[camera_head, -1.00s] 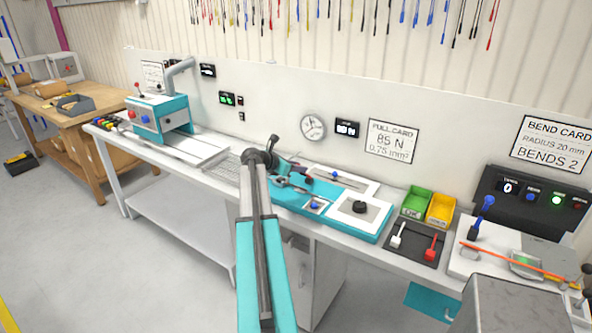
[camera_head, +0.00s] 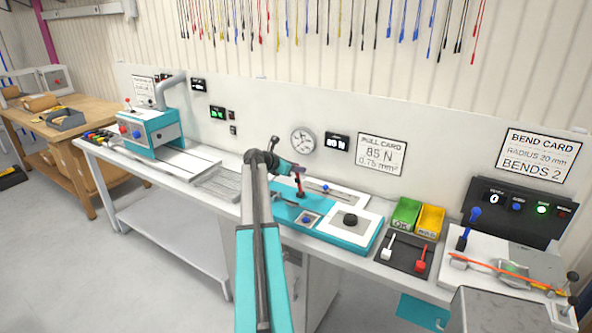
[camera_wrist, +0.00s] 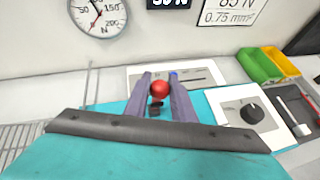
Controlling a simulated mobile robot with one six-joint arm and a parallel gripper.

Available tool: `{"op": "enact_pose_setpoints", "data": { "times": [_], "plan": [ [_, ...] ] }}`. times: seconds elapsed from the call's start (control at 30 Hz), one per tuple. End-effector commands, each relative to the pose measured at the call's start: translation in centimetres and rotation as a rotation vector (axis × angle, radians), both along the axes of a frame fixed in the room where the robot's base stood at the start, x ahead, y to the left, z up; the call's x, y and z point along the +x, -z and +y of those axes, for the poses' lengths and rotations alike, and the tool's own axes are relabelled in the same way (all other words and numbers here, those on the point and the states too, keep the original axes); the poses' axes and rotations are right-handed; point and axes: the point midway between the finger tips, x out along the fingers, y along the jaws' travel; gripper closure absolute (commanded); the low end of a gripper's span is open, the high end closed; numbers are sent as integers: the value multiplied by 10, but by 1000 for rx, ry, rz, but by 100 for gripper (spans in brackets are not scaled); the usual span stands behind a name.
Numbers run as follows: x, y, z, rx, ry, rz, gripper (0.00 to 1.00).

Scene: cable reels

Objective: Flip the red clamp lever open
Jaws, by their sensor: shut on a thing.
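The red clamp lever shows in the wrist view as a round red knob (camera_wrist: 160,89) between my two fingertips, with a dark piece below it. My gripper (camera_wrist: 160,92) is shut on this knob, one finger on each side. In the head view my gripper (camera_head: 297,169) is small and partly hidden by my arm. The red lever (camera_head: 299,187) stands there close to upright, just under the gripper, above the teal fixture (camera_head: 362,247). The lever's pivot and the clamp's inside cannot be made out.
A white plate with a black dial (camera_head: 350,220) lies right of the lever. Green (camera_head: 405,213) and yellow (camera_head: 430,222) bins and a dark tray with white and red levers (camera_head: 420,258) stand farther right. A wall with gauge (camera_head: 303,141) rises behind.

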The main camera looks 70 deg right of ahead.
Motion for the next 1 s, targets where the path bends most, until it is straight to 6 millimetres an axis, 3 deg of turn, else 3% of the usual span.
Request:
{"op": "enact_pose_setpoints", "data": {
  "times": [0.2, 0.23, 0.33, 0.73, 1.0],
  "plan": [
    [2, 0, -1, -4, -6, -2, 100],
    [2, 0, -1, -4, -6, -2, 76],
    [2, 0, -1, -2, -4, -2, 59],
    [1, 0, 1, -1, -1, -2, 59],
    [8, -10, 20, -1, -2, -3, 59]
  ]
}}
